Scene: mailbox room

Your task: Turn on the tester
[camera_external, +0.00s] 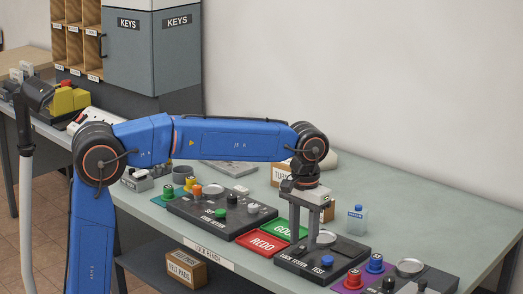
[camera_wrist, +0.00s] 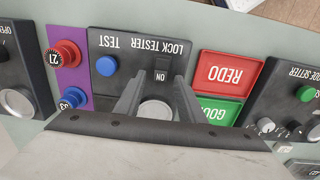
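The lock tester (camera_external: 290,262) is a dark panel on the bench, lettered "LOCK TESTER TEST"; it shows upside down in the wrist view (camera_wrist: 112,76). It has a blue knob (camera_wrist: 106,66), a small black switch marked "ON" (camera_wrist: 161,72) and a round silver disc (camera_wrist: 155,110). My gripper (camera_wrist: 162,84) is over the panel, pointing down, with its two fingers apart on either side of the switch and disc. Nothing is seen held between them. In the outside view my gripper (camera_external: 312,240) hides part of the panel, and I cannot tell whether the fingertips touch it.
The red REDO plate (camera_external: 263,241) and green GOOD plate (camera_external: 290,229) lie left of the tester. Red (camera_external: 353,279) and purple-based blue (camera_external: 375,262) pieces stand right. A small bottle (camera_external: 357,219) stands behind.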

